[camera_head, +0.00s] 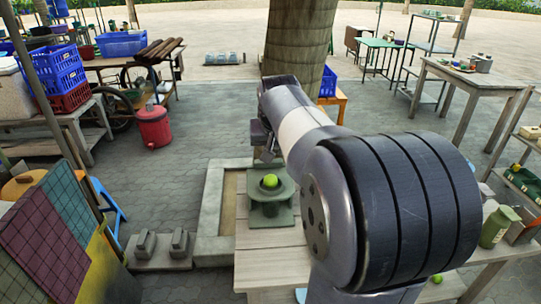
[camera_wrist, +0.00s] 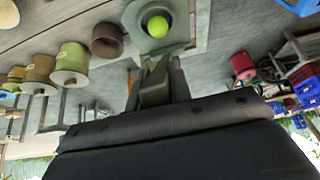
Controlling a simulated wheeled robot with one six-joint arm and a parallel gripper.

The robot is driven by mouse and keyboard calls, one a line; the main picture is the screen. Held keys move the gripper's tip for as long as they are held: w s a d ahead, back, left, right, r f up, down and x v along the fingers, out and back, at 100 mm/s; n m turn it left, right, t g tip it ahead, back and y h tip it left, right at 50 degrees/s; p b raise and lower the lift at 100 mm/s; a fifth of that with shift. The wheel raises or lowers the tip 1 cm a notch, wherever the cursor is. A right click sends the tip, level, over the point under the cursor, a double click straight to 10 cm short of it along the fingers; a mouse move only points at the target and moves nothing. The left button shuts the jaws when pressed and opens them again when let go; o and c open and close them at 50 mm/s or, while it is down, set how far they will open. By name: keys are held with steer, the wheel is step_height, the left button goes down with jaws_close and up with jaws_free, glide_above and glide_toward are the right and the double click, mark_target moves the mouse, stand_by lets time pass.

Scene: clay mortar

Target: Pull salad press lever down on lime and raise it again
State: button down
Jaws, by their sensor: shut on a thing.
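A bright green lime (camera_head: 270,181) sits in the round dish of the dull green salad press (camera_head: 273,213), near the left end of the wooden table. The lime (camera_wrist: 159,26) also shows at the top of the wrist view, with the press (camera_wrist: 138,14) around it. My gripper (camera_head: 267,154) is above and just behind the lime, apart from it. In the wrist view my gripper (camera_wrist: 157,78) is shut on what seems to be the press lever. The lever is mostly hidden by my gripper and arm.
The wooden table (camera_head: 262,262) bears a green canister (camera_head: 495,227) and another lime (camera_head: 437,278) at its right. A tree trunk (camera_head: 297,45) stands behind. My arm hides the table's middle. Several pots (camera_wrist: 71,62) show at left in the wrist view.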

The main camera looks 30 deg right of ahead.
steer(key=s+a+f+t+h+b, duration=0.1)
steer(key=s+f+t+b, duration=0.1)
steer(key=f+b, duration=0.6)
steer(key=s+a+f+t+h+b, duration=0.1)
steer(key=f+t+b, duration=0.4)
steer(key=b, duration=1.8)
step_height(320, 180, down, 3)
steer(key=shift+s+a+f+t+h, duration=0.25)
steer(key=shift+s+h, duration=0.35)
steer(key=shift+s, duration=0.65)
steer(key=shift+d+f+b, duration=0.1)
steer(key=shift+f+b, duration=0.05)
steer(key=shift+b, duration=0.2)
steer(key=c, duration=1.3)
jaws_free()
steer(key=shift+r, duration=0.2)
